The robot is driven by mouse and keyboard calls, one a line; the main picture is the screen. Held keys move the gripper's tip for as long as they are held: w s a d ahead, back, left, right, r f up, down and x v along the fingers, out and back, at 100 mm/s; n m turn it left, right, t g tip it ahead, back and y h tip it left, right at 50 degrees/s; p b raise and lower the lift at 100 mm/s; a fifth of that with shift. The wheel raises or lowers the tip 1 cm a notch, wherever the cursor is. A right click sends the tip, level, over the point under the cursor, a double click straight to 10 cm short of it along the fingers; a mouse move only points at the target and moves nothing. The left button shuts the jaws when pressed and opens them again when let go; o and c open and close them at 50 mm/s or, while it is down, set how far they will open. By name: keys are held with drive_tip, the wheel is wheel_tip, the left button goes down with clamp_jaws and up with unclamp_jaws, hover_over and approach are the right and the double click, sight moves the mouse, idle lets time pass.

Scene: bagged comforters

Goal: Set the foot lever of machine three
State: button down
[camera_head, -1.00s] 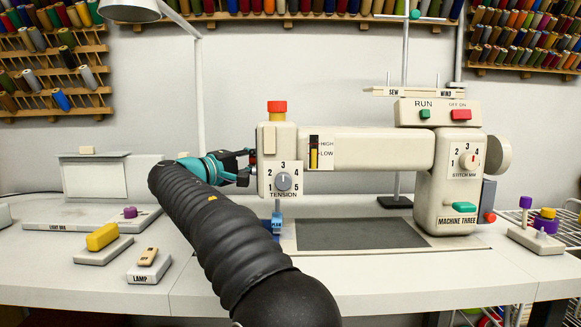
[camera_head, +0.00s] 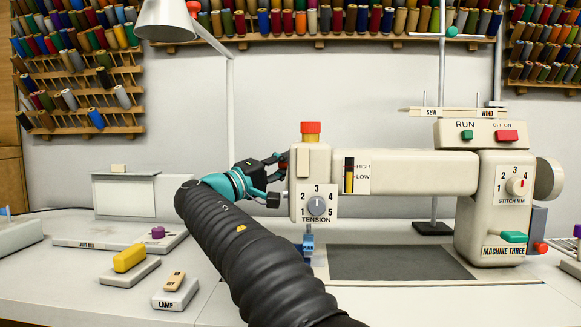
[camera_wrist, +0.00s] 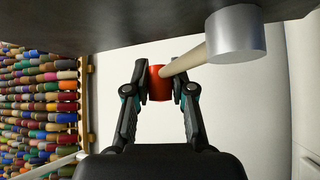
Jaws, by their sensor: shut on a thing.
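Machine three (camera_head: 405,172) is a cream sewing machine on the table, with its name on the base of its right column. In the wrist view a cream foot lever (camera_wrist: 188,62) runs from a silver round hub (camera_wrist: 236,36) down-left to a red tip (camera_wrist: 158,88). My gripper (camera_wrist: 160,80) has one finger on each side of the red tip and is shut on it. In the head view my gripper (camera_head: 281,172) is at the left side of the machine's head, beside the tension dial (camera_head: 317,205). Most of the lever is hidden there.
A lamp switch box (camera_head: 174,294), a yellow-topped box (camera_head: 129,262) and a light box (camera_head: 105,240) lie on the table at left. A lamp head (camera_head: 167,20) hangs above. Thread racks (camera_head: 75,70) line the wall.

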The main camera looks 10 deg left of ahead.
idle(0.3)
drive_tip(key=c, duration=1)
unclamp_jaws()
drive_tip(key=shift+a, duration=0.1)
drive_tip(key=shift+s, duration=0.1)
drive_tip(key=v, duration=1.1)
drive_tip(key=shift+s+a+f, duration=0.15)
drive_tip(key=shift+s+a, duration=0.1)
drive_tip(key=shift+s, duration=0.05)
